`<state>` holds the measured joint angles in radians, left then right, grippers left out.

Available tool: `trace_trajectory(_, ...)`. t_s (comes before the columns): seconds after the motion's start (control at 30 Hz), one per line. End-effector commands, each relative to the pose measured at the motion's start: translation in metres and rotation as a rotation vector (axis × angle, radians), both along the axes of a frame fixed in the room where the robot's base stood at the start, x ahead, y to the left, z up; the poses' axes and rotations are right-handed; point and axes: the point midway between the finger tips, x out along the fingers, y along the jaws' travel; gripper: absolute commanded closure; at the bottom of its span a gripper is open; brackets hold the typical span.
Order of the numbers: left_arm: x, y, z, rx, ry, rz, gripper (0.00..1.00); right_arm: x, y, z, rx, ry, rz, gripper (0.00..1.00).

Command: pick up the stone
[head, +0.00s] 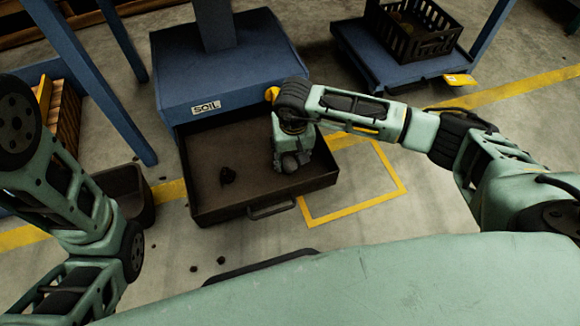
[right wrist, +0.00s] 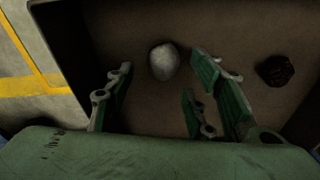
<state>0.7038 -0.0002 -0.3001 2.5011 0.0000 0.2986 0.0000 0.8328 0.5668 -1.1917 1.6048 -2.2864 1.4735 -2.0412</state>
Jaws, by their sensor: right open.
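A pale grey, rounded stone (head: 290,164) lies in the open soil drawer (head: 245,213), near its right side. In the right wrist view the stone (right wrist: 164,61) shows whole on the brown drawer floor, just beyond the fingertips and between their lines. My right gripper (right wrist: 158,82) is open and empty, with green fingers spread to either side. In the head view my right gripper (head: 287,152) points down into the drawer and partly hides the stone. I cannot tell its exact height above the stone. My left arm is at the left edge, its gripper out of view.
A dark lump (head: 227,175) lies left of the stone in the drawer; it also shows in the right wrist view (right wrist: 275,70). The blue cabinet (head: 238,68) labelled SOIL rises behind. A black crate (head: 420,42) stands at back right. A dark bin (head: 122,190) stands left.

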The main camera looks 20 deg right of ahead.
Motion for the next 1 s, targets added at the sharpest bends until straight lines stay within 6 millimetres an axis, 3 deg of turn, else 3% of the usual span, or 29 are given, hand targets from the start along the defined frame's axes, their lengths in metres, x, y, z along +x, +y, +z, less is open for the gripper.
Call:
trace_trajectory(0.03,0.0,0.0,-0.013,0.0,0.0,0.0,0.83,0.0,0.0,-0.014,0.0,0.002,0.0,0.5)
trace_trajectory(0.2,0.001,0.0,-0.032,0.0,0.002,0.0,0.83,0.002,0.001,-0.035,0.001,0.003,0.0,0.5)
trace_trajectory(0.5,0.001,0.0,-0.032,0.0,0.002,0.0,0.83,0.003,0.0,-0.037,0.001,0.001,0.0,0.5)
trace_trajectory(1.0,0.001,0.0,-0.032,0.001,0.001,-0.001,0.83,0.003,0.0,-0.037,0.001,0.001,-0.001,0.93)
